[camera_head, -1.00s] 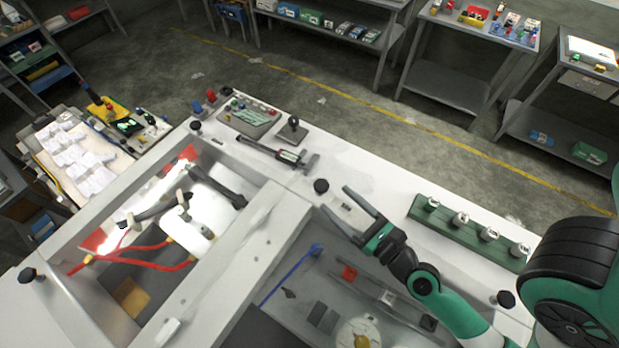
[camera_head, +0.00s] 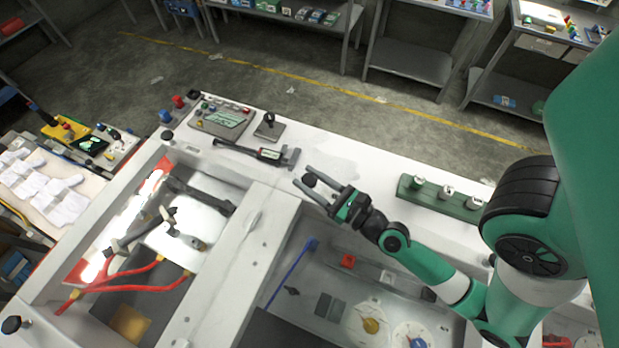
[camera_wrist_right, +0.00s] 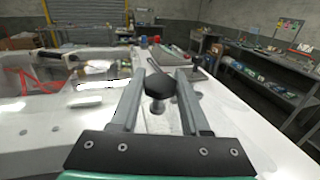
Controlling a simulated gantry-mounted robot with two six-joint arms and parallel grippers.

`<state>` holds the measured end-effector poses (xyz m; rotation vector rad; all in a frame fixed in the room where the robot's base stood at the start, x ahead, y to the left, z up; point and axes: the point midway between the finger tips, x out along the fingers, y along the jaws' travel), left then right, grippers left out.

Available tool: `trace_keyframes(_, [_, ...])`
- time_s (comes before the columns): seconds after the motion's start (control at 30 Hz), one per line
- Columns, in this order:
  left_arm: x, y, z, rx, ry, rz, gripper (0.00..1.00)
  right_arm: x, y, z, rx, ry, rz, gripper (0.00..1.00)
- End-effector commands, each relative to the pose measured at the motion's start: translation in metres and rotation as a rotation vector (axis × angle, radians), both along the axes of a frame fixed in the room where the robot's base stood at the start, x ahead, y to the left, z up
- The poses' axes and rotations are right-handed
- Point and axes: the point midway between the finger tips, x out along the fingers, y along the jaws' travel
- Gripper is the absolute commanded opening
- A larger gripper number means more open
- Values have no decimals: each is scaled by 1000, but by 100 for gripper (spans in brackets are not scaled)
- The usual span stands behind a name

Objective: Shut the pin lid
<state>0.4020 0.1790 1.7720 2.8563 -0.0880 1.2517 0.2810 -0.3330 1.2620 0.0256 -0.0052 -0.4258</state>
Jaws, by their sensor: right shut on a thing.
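My right gripper (camera_head: 307,182) reaches in from the right in the head view. Its two long grey fingers are shut on a black round knob (camera_head: 310,180) on the white bench top. In the right wrist view the knob (camera_wrist_right: 159,84) sits between the fingers, near their middle. No part is plainly recognisable as the pin lid. The white bench frame (camera_head: 245,225) with two recessed bays lies around and left of the gripper. My left gripper is not in view.
A green rack (camera_head: 440,197) with white-topped pieces stands right of the gripper. A grey tool (camera_head: 257,153) and a small black-knobbed stand (camera_head: 269,126) lie behind it. The left bay holds red tubing (camera_head: 125,277) and dark-handled tools. More black knobs (camera_head: 167,136) stand on the frame.

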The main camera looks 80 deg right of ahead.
Motion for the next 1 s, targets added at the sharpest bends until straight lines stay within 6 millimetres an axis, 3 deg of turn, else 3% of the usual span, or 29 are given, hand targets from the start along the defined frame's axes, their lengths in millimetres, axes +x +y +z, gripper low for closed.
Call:
trace_keyframes(0.1, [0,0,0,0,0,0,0,0,0,0,0,0,0,0])
trace_keyframes(1.0, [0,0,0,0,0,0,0,0,0,0,0,-1,0,0])
